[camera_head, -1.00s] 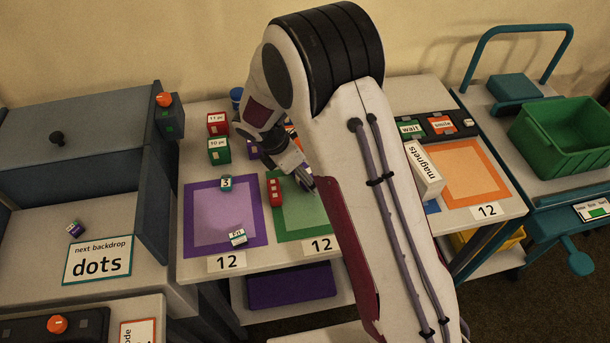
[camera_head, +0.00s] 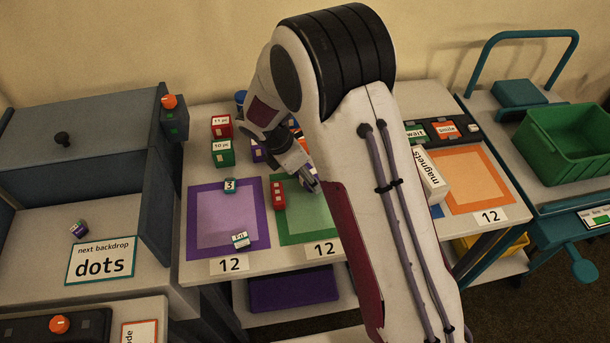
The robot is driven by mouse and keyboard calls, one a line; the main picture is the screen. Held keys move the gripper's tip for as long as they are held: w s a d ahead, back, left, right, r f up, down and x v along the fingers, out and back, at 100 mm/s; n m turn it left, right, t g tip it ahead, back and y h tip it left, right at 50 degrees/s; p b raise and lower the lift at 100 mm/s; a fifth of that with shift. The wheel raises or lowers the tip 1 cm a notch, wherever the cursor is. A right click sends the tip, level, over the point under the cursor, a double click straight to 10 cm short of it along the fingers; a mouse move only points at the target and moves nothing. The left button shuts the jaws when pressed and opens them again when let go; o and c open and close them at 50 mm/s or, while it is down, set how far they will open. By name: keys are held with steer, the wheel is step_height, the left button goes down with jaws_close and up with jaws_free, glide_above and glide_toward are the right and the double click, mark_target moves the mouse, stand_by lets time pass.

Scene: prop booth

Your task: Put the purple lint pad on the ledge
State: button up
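My gripper (camera_head: 309,180) hangs low over the green-bordered square on the middle table. My own arm hides much of it, and I cannot tell whether its fingers are open or hold anything. A purple box (camera_head: 257,151) stands just left of my wrist, partly hidden. A small purple block with a pale top (camera_head: 78,229) lies tilted on the grey surface at the left. I cannot tell whether either is the lint pad. No ledge is labelled; the grey surface (camera_head: 40,245) beside the "dots" sign is one flat shelf in view.
The purple square (camera_head: 213,207) holds two small labelled blocks. A red block (camera_head: 278,195) lies on the green square (camera_head: 303,228). Red (camera_head: 221,127) and green (camera_head: 223,153) boxes stand behind. A "magnets" box (camera_head: 430,177) is right of my arm. The orange square (camera_head: 470,180) is clear.

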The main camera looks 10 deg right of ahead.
steer(key=shift+r, duration=0.85)
steer(key=shift+s+r, duration=0.35)
steer(key=shift+s, duration=0.05)
steer(key=s, duration=1.7)
steer(key=shift+s, duration=0.1)
